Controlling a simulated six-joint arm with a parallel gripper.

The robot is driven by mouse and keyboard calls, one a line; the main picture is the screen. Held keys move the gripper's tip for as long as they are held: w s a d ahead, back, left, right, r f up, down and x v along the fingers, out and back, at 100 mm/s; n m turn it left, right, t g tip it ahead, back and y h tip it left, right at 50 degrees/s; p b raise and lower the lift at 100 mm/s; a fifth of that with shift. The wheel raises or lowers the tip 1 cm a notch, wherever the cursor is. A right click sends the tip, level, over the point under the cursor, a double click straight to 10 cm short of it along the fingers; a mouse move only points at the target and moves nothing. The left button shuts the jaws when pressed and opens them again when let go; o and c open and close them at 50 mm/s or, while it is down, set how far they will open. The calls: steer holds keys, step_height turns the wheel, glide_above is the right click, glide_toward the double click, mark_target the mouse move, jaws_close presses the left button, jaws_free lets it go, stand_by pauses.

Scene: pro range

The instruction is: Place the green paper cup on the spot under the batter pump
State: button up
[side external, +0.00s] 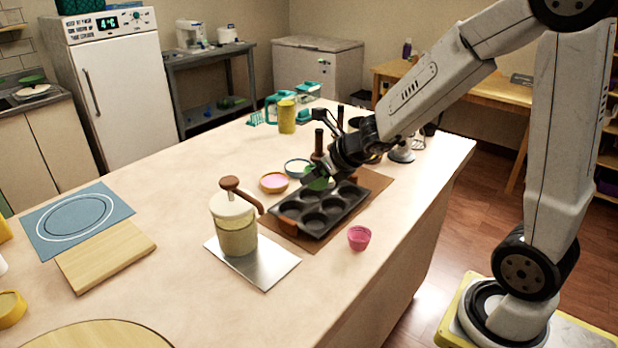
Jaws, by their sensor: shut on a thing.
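The green paper cup (318,184) shows partly beneath the fingers of my gripper (311,178), just behind the muffin pan. My gripper is shut on the cup; the fingers and the pan's edge hide part of it. I cannot tell whether the cup is clear of the surface beneath. The batter pump (236,234), a clear jar with a cream lid and brown knob, stands to the left and nearer the camera. It is on a metal plate (272,273), and its brown spout points right over the plate's right part, which is bare.
A dark muffin pan (347,199) on a brown mat (377,183) lies between my gripper and the pump's side of the counter. A pink cup (359,238) stands at the pan's right.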

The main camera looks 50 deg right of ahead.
mark_target(313, 184)
steer(key=shift+s+d+f, duration=0.1)
steer(key=shift+s+d, duration=0.05)
steer(key=shift+f, duration=0.1)
steer(key=shift+w+f, duration=0.35)
steer(key=shift+f, duration=0.3)
steer(key=shift+w+f, duration=0.35)
steer(key=shift+f, duration=0.3)
steer(key=shift+w+f, duration=0.35)
steer(key=shift+f, duration=0.3)
steer(key=shift+d, duration=0.2)
steer(key=s+d, duration=0.6)
steer(key=d, duration=0.4)
steer(key=s+d+r, duration=0.1)
steer(key=s+d, duration=0.5)
steer(key=d, duration=0.4)
steer(key=shift+d, duration=0.2)
